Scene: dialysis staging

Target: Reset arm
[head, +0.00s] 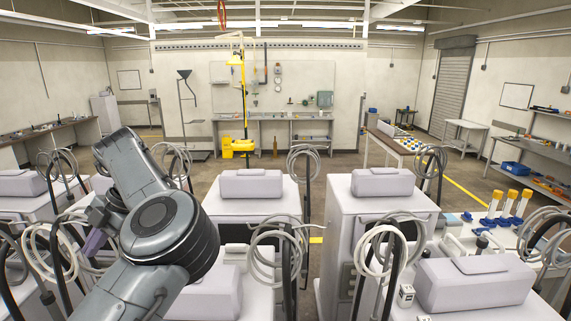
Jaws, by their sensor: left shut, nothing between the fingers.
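My left arm comes in from the bottom left and bends at a large grey joint in front of the dialysis machines. My left gripper (95,242) is small and mostly hidden behind this arm, at the left beside a machine with coiled hoses. It is shut with nothing seen in it. My right arm and gripper are not in view.
White dialysis machines (382,225) with coiled hoses (275,250) stand in rows close around the arm. Orange-capped bottles (508,203) stand at the right. A yellow safety shower (240,100) and benches line the back. A narrow aisle (316,240) runs between the central machines.

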